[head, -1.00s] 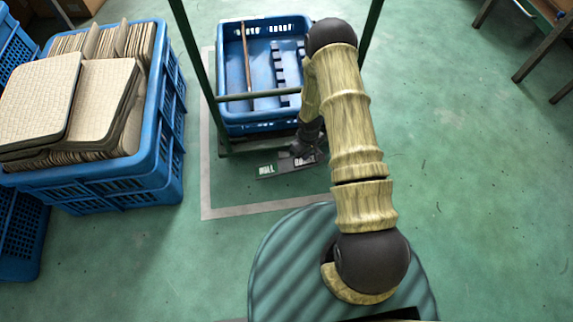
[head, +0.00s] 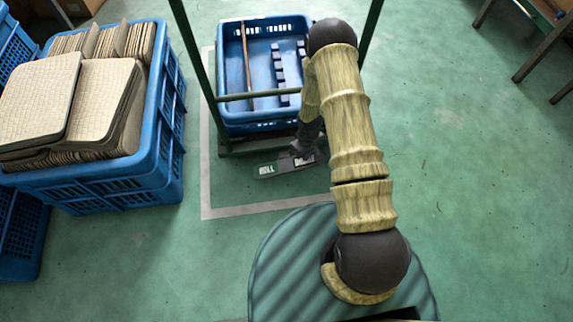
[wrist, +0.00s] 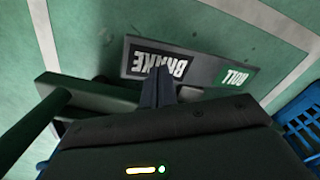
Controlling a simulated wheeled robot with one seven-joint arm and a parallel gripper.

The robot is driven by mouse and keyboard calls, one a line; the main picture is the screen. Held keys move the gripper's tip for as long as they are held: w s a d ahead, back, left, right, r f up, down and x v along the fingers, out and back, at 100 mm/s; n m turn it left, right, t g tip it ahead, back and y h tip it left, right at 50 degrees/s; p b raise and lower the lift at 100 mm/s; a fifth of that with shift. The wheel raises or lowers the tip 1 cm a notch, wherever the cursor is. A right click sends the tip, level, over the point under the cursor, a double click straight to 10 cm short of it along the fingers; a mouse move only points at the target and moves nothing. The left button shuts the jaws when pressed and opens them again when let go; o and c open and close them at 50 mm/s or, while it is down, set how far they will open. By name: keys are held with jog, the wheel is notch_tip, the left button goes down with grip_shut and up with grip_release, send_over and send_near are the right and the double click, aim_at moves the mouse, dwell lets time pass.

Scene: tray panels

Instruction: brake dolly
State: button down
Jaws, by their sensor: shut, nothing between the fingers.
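The dolly has a dark green frame with tall posts and a crossbar (head: 262,95), and carries a blue crate (head: 262,128). A grey pedal (head: 278,170) at its near edge bears a green ROLL label (head: 266,170) and a dark BRAKE label (head: 303,160). The pedal also shows in the wrist view (wrist: 205,73). My gripper (wrist: 158,88) is shut and empty, its fingertips at the BRAKE half and covering part of that label. I cannot tell whether they touch it. In the head view my gripper (head: 306,150) is dark and partly hidden by my arm.
Blue crates (head: 120,187) stacked with beige woven panels (head: 105,85) stand left of the dolly. A pale floor line (head: 225,214) runs around the dolly. The green floor to the right is clear, with table legs (head: 535,55) at the upper right.

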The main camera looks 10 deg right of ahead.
jog(key=shift+f+b, duration=1)
jog(key=shift+f, duration=0.85)
dwell(1.1)
jog(key=shift+r+p, duration=3.25)
jog(key=shift+r, duration=0.35)
jog(key=shift+f, duration=0.1)
